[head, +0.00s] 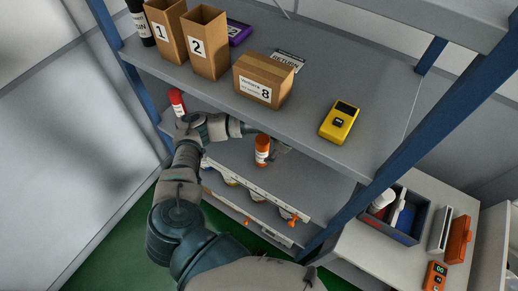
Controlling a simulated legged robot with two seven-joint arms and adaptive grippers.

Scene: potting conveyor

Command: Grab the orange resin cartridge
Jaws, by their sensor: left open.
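The orange resin cartridge (262,155), a small orange cylinder with a white label, stands upright on the lower shelf in the head view. My left arm comes in from the lower left, and its forearm reaches right under the upper shelf to the cartridge. My left gripper (276,147) is open beside and partly behind the cartridge. The upper shelf's edge and the cartridge hide part of the gripper, so I cannot tell whether the fingers touch it. My right gripper is not in view.
The upper shelf (340,82) overhangs, holding cardboard boxes (262,78) and a yellow device (340,121). A blue post (400,170) stands right, before a side table with a grey bin (378,221).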

